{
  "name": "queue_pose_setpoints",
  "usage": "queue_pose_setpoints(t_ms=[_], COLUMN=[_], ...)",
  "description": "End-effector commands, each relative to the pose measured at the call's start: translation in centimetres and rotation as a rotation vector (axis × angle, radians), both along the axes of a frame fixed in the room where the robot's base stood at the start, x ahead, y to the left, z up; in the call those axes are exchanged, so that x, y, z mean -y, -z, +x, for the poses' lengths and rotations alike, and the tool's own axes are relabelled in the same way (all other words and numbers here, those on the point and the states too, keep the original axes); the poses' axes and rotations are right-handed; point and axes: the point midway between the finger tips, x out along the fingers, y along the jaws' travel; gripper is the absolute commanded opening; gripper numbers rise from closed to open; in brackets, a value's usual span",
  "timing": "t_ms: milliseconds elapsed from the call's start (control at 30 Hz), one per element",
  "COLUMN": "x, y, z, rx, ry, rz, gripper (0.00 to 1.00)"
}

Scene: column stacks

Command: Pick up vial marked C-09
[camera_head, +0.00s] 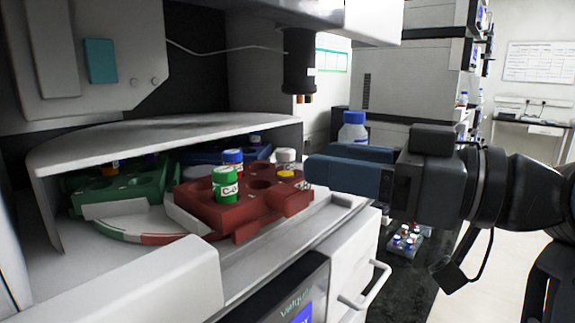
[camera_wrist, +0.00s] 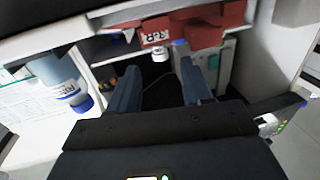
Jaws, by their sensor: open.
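A vial with a green cap and a green-and-white label (camera_head: 226,184) stands upright in the front of a red rack (camera_head: 250,212). Its label starts with "C-0"; the last digit is not readable. In the same rack are a blue-capped vial (camera_head: 232,158) and a white-capped vial with a yellow band (camera_head: 286,160). My gripper (camera_head: 318,160) is open and empty, to the right of the rack and near the white-capped vial. The wrist view shows my two blue fingers apart (camera_wrist: 158,80), with the red rack (camera_wrist: 206,30) and a white-capped vial (camera_wrist: 160,54) beyond them.
A green rack (camera_head: 118,188) and a blue rack (camera_head: 205,155) share the carousel under a white cover (camera_head: 150,138). A black cylinder (camera_head: 299,62) hangs above. A blue-capped bottle (camera_head: 353,127) stands behind my gripper. A white front panel (camera_head: 150,280) borders the opening.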

Motion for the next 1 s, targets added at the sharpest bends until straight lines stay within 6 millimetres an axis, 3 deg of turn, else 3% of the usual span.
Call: queue_pose_setpoints(t_ms=[367, 633, 900, 1000], x=[-2.5, -5.7, -6.0, -5.9], y=[0.0, -0.1, 0.0, 0.0], z=[1.2, 2.8, 3.0, 3.0], rx=[0.000, -0.001, 0.001, 0.000], ry=[0.000, 0.000, 0.002, 0.002], rz=[0.001, 0.000, 0.000, 0.000], gripper=[0.49, 0.49, 0.48, 0.39])
